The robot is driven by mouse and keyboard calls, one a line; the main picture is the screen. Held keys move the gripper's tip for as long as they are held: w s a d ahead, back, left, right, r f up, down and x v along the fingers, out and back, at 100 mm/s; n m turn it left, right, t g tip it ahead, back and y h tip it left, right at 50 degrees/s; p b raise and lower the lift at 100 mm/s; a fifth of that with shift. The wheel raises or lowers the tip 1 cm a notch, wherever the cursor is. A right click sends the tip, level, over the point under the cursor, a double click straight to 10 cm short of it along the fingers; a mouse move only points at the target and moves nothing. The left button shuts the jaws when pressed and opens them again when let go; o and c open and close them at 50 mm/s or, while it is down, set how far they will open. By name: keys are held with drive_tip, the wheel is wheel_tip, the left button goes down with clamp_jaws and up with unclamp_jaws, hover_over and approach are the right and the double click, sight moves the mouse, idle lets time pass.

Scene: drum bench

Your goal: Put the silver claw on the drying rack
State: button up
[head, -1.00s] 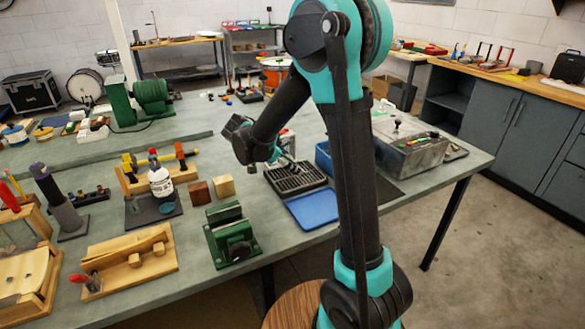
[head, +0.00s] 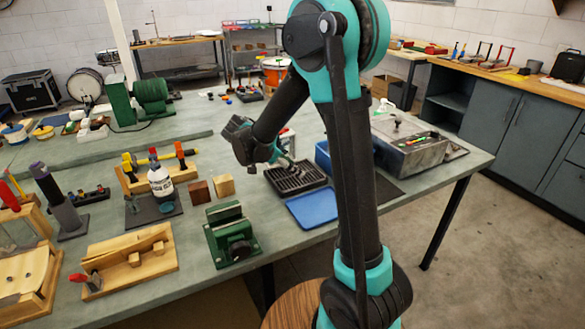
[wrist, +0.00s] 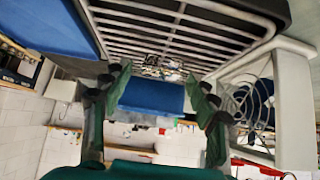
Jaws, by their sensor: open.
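The drying rack (head: 298,179) is a dark tray with a wire grid on the bench, beside the blue mat. Its pale wires (wrist: 215,38) fill the top of the wrist view. A small shiny silver piece, seemingly the silver claw (wrist: 164,67), shows at the wires between my fingertips. It looks to be on the rack, but contact is hard to tell. My gripper (wrist: 160,78) is open, with its two green fingers apart on either side of that piece. In the head view my gripper (head: 284,154) is over the rack's back edge, and the claw cannot be made out.
A blue mat (head: 313,208) lies in front of the rack. A blue bin (head: 323,156) and a grey box (head: 412,152) stand to its right. Wooden blocks (head: 223,186) and a green vise (head: 230,235) are to the left. A coiled wire (wrist: 243,103) shows beside my gripper.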

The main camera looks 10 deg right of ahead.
drive_tip(key=v, duration=1.2)
drive_tip(key=shift+f, duration=0.1)
idle(0.4)
idle(0.4)
